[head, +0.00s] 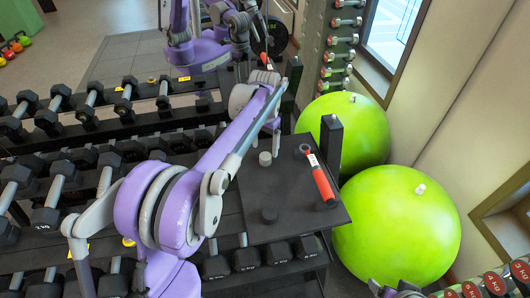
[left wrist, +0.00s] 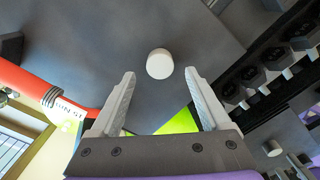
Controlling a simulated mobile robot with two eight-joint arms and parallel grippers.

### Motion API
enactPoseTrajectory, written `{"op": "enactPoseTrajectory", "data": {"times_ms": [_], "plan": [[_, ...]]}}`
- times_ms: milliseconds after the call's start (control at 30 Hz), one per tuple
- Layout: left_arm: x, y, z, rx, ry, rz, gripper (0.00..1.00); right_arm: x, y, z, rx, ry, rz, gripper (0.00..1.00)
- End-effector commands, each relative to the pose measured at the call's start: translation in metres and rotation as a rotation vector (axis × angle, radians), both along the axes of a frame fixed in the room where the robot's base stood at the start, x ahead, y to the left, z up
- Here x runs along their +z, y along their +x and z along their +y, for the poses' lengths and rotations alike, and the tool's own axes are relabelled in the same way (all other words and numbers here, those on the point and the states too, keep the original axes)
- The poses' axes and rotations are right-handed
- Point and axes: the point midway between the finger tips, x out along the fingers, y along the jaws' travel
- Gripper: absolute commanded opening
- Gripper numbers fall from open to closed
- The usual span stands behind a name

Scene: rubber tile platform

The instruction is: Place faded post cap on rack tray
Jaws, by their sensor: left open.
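The faded post cap (head: 265,158) is a short light-grey cylinder on the dark rack tray (head: 300,230), near its left side. My left gripper (head: 276,141) is over the tray beside the cap, partly hidden by its own arm. In the left wrist view the fingers (left wrist: 160,74) are spread wide and empty. The pale cap (left wrist: 160,63) shows between and slightly beyond the fingertips; I cannot tell the exact gap in depth. Only a small part of my right arm shows at the head view's lower edge; its jaws are unclear.
A red-handled tool (head: 322,183) lies along the right side beside a black post (head: 331,142). Dumbbell racks (head: 60,150) fill the left. Two green balls (head: 398,228) stand right of the tray.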

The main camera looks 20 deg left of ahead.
Motion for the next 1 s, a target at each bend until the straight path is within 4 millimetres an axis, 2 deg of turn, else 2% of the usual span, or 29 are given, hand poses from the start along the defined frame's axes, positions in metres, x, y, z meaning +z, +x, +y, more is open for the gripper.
{"op": "enactPoseTrajectory", "data": {"times_ms": [100, 300, 433, 667, 767, 867, 1000], "plan": [[0.029, -0.001, 0.000, 0.000, 0.000, 0.000, 0.80, 0.002, 0.001, 0.000, 0.000, 0.000, -0.001, 0.84], [0.063, -0.001, 0.000, 0.000, 0.000, 0.000, 0.80, 0.004, 0.002, 0.000, 0.000, 0.000, -0.003, 0.84], [0.074, -0.001, 0.000, 0.000, 0.000, 0.000, 0.80, 0.005, 0.002, 0.000, 0.000, 0.000, -0.004, 0.84], [0.080, -0.008, -0.003, 0.004, 0.001, -0.011, 0.80, 0.005, 0.002, 0.000, 0.000, 0.000, -0.004, 0.84], [0.082, -0.027, -0.012, 0.015, 0.006, -0.048, 0.80, 0.005, 0.002, 0.000, 0.000, 0.000, -0.004, 0.84], [0.081, -0.059, -0.025, 0.035, 0.009, -0.108, 0.80, 0.005, 0.002, 0.000, 0.000, 0.000, -0.004, 0.84], [0.068, -0.114, -0.043, 0.069, 0.009, -0.209, 0.80, 0.005, 0.002, 0.000, 0.000, 0.000, -0.004, 0.84]]}}
